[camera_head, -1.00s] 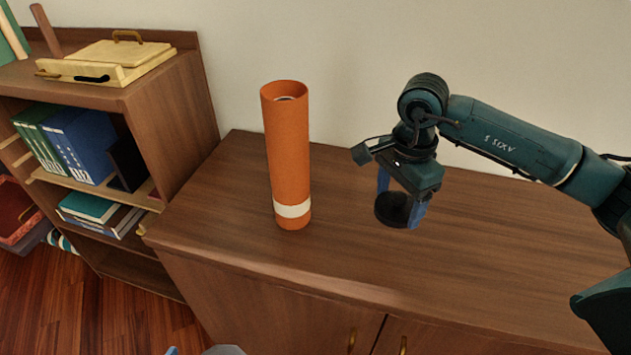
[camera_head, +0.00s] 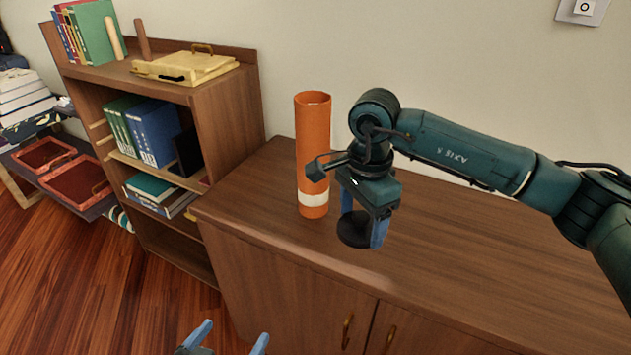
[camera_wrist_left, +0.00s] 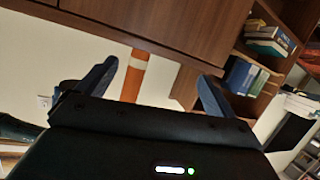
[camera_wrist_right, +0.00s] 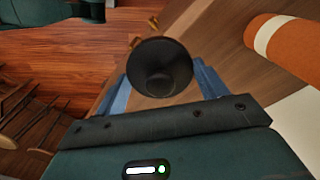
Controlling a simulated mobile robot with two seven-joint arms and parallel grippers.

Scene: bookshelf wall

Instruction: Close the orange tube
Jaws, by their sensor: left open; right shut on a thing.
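The orange tube (camera_head: 313,135) stands upright on the wooden cabinet, with a white band near its base and its top end open. It also shows in the left wrist view (camera_wrist_left: 134,77) and the right wrist view (camera_wrist_right: 290,45). My right gripper (camera_head: 361,226) is shut on a round black cap (camera_head: 354,230). It holds the cap above the cabinet top, to the right of the tube and nearer me. The cap fills the middle of the right wrist view (camera_wrist_right: 159,68). My left gripper (camera_head: 232,343) is open and empty, low in front of the cabinet.
The cabinet top (camera_head: 450,265) is clear to the right of the tube. A bookshelf (camera_head: 232,110) with binders and a yellow box (camera_head: 185,66) stands left of it. Red trays (camera_head: 75,185) lie further left. The wall is close behind the tube.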

